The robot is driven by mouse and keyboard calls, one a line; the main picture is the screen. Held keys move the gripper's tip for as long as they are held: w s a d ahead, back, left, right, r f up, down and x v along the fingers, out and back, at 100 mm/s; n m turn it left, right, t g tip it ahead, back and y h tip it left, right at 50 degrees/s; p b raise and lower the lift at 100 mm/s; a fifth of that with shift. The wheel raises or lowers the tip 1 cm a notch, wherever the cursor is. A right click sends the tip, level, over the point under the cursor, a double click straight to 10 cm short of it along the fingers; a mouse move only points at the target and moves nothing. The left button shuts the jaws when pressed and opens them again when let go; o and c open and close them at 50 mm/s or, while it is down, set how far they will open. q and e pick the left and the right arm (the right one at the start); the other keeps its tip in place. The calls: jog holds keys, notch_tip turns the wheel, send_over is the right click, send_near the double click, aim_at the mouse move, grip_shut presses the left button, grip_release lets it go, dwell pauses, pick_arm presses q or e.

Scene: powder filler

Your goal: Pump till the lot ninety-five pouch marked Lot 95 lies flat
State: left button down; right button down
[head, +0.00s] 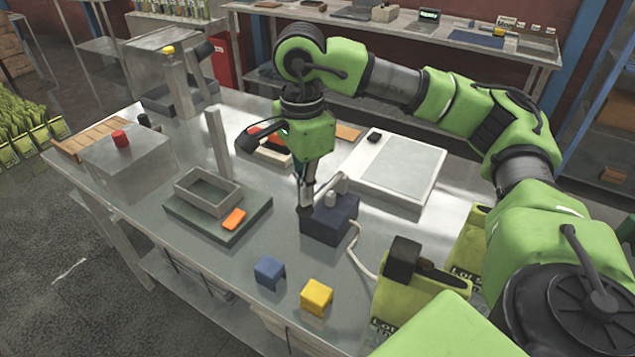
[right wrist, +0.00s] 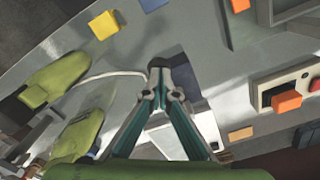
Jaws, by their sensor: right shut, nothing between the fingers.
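A dark blue pump block (head: 328,222) with a small grey lever on top stands mid-table; it is partly hidden behind the fingers in the right wrist view (right wrist: 186,84). My right gripper (head: 306,208) is shut and empty, pointing down at the block's left end; whether it touches is unclear. Its tips meet in the right wrist view (right wrist: 160,64). A pale hose (head: 353,250) runs from the block to the front green pouch (head: 405,297), which looks plump and has a dark cap.
A blue block (head: 269,272) and a yellow block (head: 316,297) sit at the front edge. A grey tray (head: 208,191) and orange piece (head: 234,219) rest on a dark plate to the left. A flat white scale (head: 400,172) lies behind the pump.

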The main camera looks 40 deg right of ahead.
jog(key=shift+d+r+p, duration=0.1)
jog(key=shift+r+p, duration=0.6)
jog(key=shift+r, duration=0.6)
dwell(0.5)
notch_tip(320, 180, up, 6)
jog(key=p, duration=0.3)
jog(key=shift+p, duration=0.35)
jog(key=shift+w, duration=0.1)
dwell(0.4)
